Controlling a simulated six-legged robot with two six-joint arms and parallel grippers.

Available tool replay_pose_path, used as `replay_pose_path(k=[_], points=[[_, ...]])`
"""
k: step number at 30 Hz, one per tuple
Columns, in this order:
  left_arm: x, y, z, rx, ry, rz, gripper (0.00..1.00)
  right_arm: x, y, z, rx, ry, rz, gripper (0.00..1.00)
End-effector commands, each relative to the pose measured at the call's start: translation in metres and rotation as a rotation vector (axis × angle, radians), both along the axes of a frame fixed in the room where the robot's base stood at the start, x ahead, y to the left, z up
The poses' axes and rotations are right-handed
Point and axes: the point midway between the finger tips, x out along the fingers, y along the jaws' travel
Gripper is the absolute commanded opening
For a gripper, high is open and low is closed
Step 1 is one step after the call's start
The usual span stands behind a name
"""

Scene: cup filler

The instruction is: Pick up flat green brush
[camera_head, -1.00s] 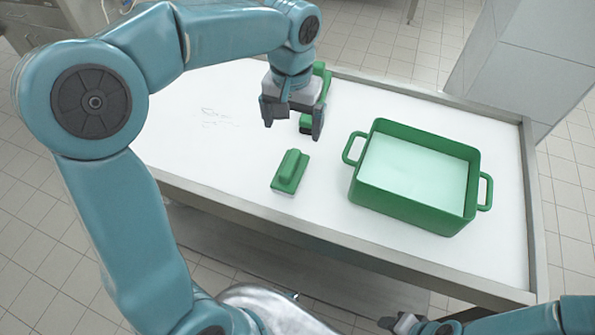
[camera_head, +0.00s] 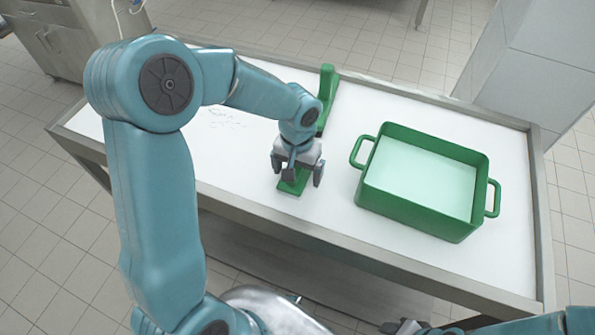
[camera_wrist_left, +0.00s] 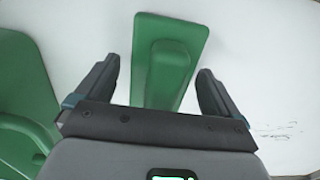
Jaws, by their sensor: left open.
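The flat green brush (camera_head: 293,187) lies on the white table, handle side up. My left gripper (camera_head: 297,178) is right above it, pointing down, and hides much of it in the head view. In the left wrist view, the brush (camera_wrist_left: 165,60) has a raised block handle on a flat base. It lies between and beyond the fingers of my left gripper (camera_wrist_left: 164,88), which are apart with nothing held. My right gripper (camera_head: 405,327) shows only in part at the bottom edge of the head view, and its jaws are unclear.
A green two-handled tub (camera_head: 413,213) with pale liquid stands to the right; part of it shows at the left of the wrist view. Another green tool (camera_head: 327,92) with a raised end stands behind my left wrist. The table's left part is clear apart from faint marks.

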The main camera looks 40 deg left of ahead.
Motion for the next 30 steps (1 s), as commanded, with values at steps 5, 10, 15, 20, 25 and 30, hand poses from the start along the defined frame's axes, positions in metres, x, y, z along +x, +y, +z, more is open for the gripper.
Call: replay_pose_path(k=[5,10,15,20,25,30], points=[[0.001,0.000,-0.006,-0.001,-0.001,0.001,0.96,0.000,0.000,0.000,0.000,0.000,0.000,0.43],[0.000,0.000,-0.006,-0.001,-0.001,0.001,0.79,0.000,0.000,0.000,0.000,0.000,0.000,0.43],[0.000,0.000,-0.006,0.000,0.000,0.001,0.35,0.000,0.000,0.000,0.000,0.000,0.000,0.43],[0.001,0.000,-0.006,0.000,-0.001,0.001,0.29,0.000,0.000,0.000,0.000,0.000,0.000,0.43],[0.001,0.000,-0.001,0.000,-0.002,0.001,0.29,0.000,0.000,0.000,0.000,0.000,0.000,0.43],[0.002,0.000,0.021,0.000,-0.006,0.002,0.29,0.000,0.000,0.002,0.000,0.000,0.000,0.43]])
